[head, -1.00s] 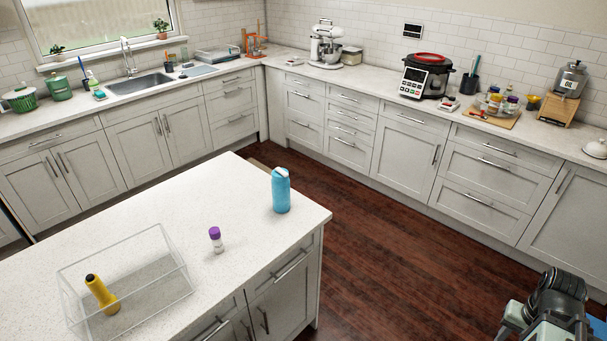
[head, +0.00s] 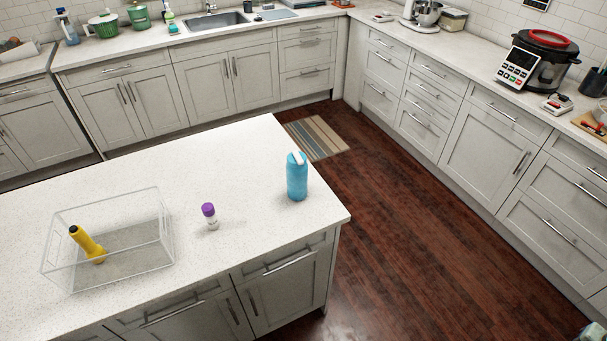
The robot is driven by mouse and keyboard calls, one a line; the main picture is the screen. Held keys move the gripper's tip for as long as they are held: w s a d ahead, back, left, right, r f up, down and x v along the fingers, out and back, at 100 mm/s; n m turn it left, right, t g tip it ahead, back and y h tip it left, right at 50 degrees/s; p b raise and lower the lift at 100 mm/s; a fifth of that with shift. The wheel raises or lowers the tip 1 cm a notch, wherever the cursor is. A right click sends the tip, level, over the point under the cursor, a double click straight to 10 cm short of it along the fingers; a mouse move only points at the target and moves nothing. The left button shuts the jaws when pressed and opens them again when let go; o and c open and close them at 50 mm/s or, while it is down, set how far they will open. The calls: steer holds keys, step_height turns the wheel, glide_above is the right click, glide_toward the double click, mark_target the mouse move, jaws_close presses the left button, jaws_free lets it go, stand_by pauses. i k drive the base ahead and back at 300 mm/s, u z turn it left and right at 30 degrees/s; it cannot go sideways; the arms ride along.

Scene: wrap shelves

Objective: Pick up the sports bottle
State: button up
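The sports bottle (head: 297,178) is blue with a white lid. It stands upright on the white island counter, near the island's right end. My gripper is not clearly visible; only a small bit of my arm shows at the bottom right corner of the head view. Nothing touches the bottle.
A small white jar with a purple cap (head: 209,215) stands left of the bottle. A clear bin (head: 149,262) holding a yellow flashlight (head: 87,244) sits further left. The island counter (head: 170,170) is otherwise clear. Open wooden floor (head: 420,250) lies right of the island; a striped mat (head: 318,138) lies behind it.

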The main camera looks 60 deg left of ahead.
mark_target(297, 176)
steer(key=u, duration=3.65)
